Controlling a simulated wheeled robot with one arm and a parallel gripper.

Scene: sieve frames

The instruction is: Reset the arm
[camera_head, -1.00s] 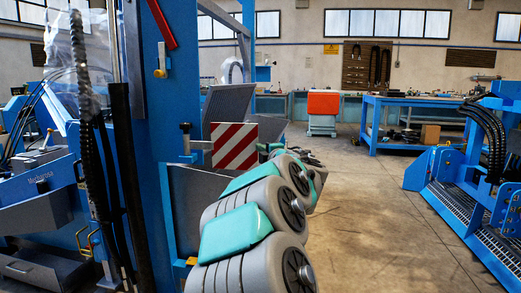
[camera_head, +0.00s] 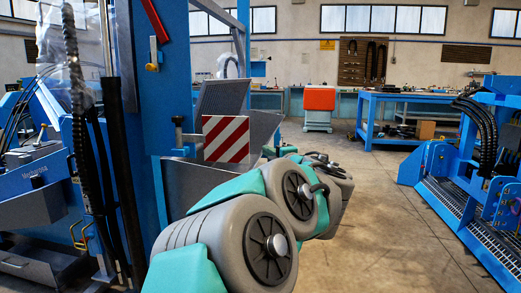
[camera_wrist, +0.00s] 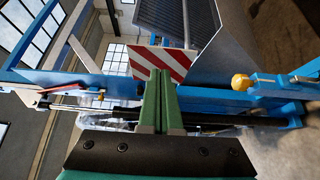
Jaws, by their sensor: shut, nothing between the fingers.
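My gripper (camera_wrist: 162,88) shows in the wrist view as two green fingers pressed together, shut with nothing between them. It points toward a red-and-white striped plate (camera_wrist: 158,62) on the blue machine. The wrist view is turned on its side. In the head view my grey and teal arm (camera_head: 250,225) reaches forward from the bottom middle, beside the blue machine's post. My gripper cannot be made out in the head view; the far end of the arm is hidden behind its nearer links. The striped plate (camera_head: 226,139) stands just left of and beyond the arm.
The blue machine (camera_head: 170,95) with hoses and metal guards stands close on the left. Another blue machine (camera_head: 470,170) stands at the right. A red-topped cabinet (camera_head: 319,100) and a blue workbench (camera_head: 400,105) are at the back. The concrete floor (camera_head: 375,220) between is clear.

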